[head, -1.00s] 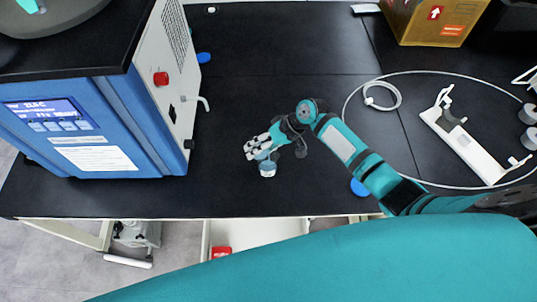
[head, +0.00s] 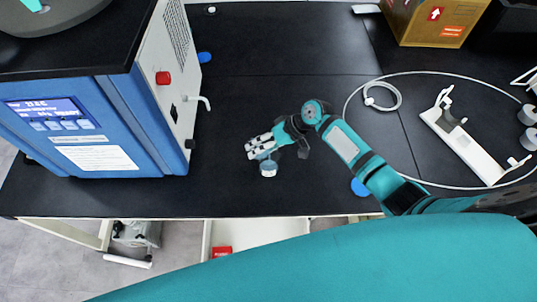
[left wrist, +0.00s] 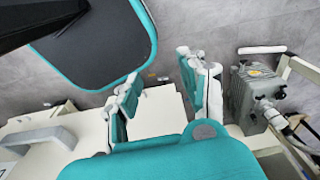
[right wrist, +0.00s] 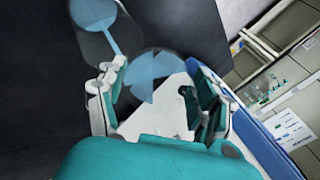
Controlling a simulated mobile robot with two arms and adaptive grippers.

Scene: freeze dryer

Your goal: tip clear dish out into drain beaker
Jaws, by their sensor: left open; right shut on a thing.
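My right gripper (head: 258,147) is shut on the clear dish (right wrist: 155,75), a see-through disc with pale blue in it, held tilted between the fingers. The drain beaker (head: 268,170) stands upright on the black bench, just below the fingertips in the head view. In the right wrist view the see-through beaker (right wrist: 94,14) shows a blue round area at upper left, and a thin blue streak runs from there toward the dish. Whether dish and beaker touch cannot be told. My left gripper (left wrist: 160,82) is open and empty, away from the bench top.
The blue freeze dryer (head: 120,125) stands at left with a spout (head: 205,102). A white tube loop (head: 348,105) and a white stand (head: 465,145) lie at right.

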